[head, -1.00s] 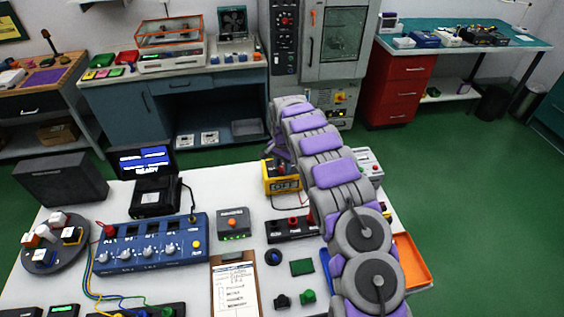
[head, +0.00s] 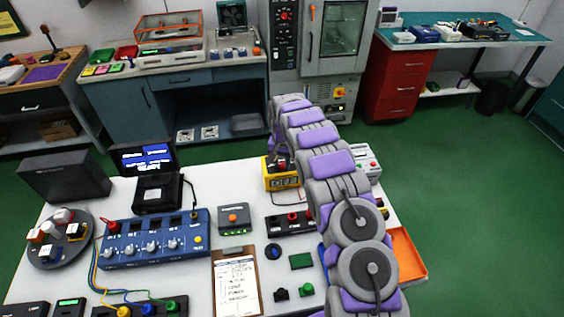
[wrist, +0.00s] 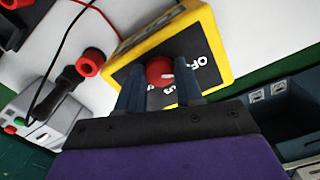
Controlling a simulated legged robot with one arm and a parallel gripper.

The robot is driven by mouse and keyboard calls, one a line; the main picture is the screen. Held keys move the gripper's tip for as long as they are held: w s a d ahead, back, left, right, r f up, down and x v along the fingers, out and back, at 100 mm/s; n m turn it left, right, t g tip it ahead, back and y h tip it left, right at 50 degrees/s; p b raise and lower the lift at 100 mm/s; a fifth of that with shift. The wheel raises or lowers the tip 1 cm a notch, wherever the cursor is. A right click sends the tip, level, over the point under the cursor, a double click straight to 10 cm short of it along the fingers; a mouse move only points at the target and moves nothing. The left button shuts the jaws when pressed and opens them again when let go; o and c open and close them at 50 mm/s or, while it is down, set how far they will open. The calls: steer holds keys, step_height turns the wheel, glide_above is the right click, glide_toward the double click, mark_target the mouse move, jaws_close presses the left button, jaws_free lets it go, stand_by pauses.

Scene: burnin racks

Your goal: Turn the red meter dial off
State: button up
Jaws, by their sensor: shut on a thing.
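The yellow meter (head: 284,182) stands on the white table in the head view, partly covered by my arm. In the wrist view the meter (wrist: 228,42) shows a yellow rim and a black face with white lettering, including "OF". The small display lettering is hard to read there.
A black strip with red sockets (head: 290,223) lies in front of the meter. A light grey box (head: 366,162) stands to its right. An orange tray (head: 408,255) is at the table's right side. A black probe with red rings (wrist: 68,83) lies near the meter.

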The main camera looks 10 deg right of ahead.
mark_target(282, 164)
steer(key=shift+w+r, duration=0.15)
steer(key=shift+w, duration=0.05)
steer(key=o, duration=1)
steer(key=shift+o, duration=0.2)
step_height(282, 164, up, 17)
steer(key=p, duration=0.1)
